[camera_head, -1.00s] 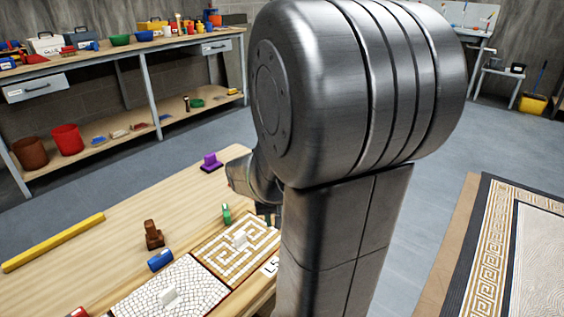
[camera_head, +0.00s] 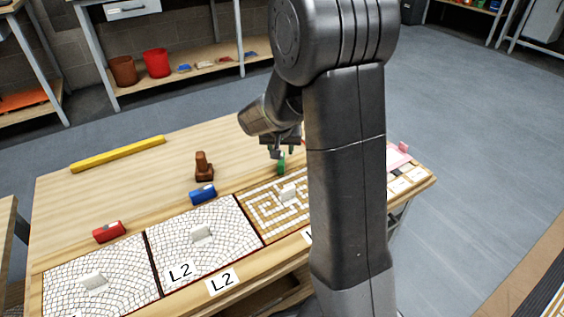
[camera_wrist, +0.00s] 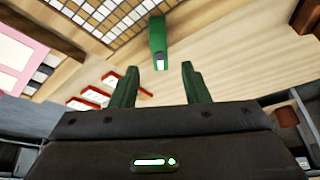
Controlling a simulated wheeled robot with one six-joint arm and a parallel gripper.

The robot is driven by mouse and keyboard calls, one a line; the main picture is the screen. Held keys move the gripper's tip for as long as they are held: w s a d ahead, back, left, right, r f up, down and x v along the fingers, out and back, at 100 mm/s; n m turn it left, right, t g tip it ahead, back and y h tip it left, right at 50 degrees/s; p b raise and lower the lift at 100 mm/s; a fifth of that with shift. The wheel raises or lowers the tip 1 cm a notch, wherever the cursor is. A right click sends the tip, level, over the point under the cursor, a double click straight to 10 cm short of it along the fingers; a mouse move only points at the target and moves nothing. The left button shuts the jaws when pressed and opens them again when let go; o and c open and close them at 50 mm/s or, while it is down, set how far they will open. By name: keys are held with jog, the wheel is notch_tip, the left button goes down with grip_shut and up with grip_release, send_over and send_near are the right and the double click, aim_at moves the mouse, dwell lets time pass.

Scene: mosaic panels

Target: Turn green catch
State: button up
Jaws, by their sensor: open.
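The green catch (camera_head: 281,164) stands on the wooden table at the back edge of the brown-and-white mosaic panel. It also shows in the wrist view (camera_wrist: 158,40), at the top centre, upright and slightly tilted in the picture. My gripper (camera_head: 276,152) is just behind or above it in the head view. In the wrist view my gripper (camera_wrist: 160,80) has its two fingers apart, with the catch beyond the fingertips and not visibly touched. My arm hides part of the mosaic panel in the head view.
A blue catch (camera_head: 203,194) and a red catch (camera_head: 109,232) stand behind two white mosaic panels. A brown wooden tool (camera_head: 204,167) and a yellow bar (camera_head: 118,153) lie farther back. In the wrist view, red-edged cards (camera_wrist: 90,98) lie on the table left of the fingers.

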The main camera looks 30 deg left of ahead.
aim_at(281, 163)
jog(key=b+x, duration=0.1)
jog(key=x, duration=0.6)
jog(key=shift+b, duration=0.35)
grip_shut()
